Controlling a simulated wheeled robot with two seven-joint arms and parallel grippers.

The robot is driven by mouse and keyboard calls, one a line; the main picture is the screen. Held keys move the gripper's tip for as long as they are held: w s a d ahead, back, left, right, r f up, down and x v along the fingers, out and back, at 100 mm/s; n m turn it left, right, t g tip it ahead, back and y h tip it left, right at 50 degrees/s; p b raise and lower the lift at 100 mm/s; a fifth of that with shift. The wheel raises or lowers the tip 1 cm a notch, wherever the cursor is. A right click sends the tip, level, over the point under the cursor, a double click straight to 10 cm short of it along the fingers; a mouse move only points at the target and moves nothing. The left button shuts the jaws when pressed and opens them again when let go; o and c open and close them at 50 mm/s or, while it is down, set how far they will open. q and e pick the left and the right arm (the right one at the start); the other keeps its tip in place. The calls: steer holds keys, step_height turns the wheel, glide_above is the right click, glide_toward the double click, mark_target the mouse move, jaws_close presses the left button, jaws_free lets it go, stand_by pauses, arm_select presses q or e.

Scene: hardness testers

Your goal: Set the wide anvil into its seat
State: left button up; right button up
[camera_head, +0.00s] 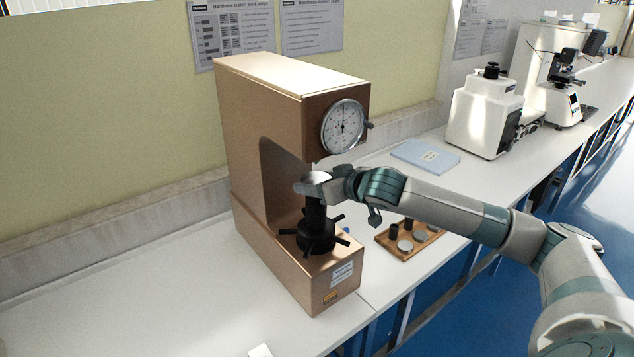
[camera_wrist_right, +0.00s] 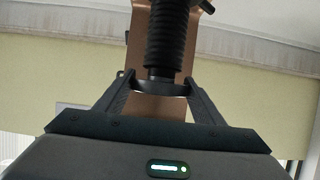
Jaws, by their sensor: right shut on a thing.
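The wide anvil (camera_head: 317,176) shows as a pale round disc at the top of the dark elevating screw (camera_head: 315,213) of the copper-coloured hardness tester (camera_head: 262,130). My right gripper (camera_head: 322,187) reaches in from the right and is shut on the anvil. In the right wrist view, which looks upside down, the fingers of my right gripper (camera_wrist_right: 158,92) clasp the anvil's edge (camera_wrist_right: 160,88), in line with the threaded screw (camera_wrist_right: 167,40). The seat is hidden, and I cannot tell whether the anvil rests fully in it. My left gripper is out of view.
A wooden tray (camera_head: 383,239) with dark and silver pieces lies on the bench below my right arm. The tester's dial head (camera_head: 343,127) overhangs the anvil. The bench left of the tester is clear.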

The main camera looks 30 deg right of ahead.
steer(key=shift+r, duration=0.1)
steer(key=o, duration=1.1)
steer(key=shift+c, duration=1.4)
steer(key=shift+s, duration=0.1)
steer(key=s+b, duration=0.1)
steer(key=s, duration=0.6)
steer(key=shift+d+b, duration=0.25)
steer(key=shift+b, duration=0.05)
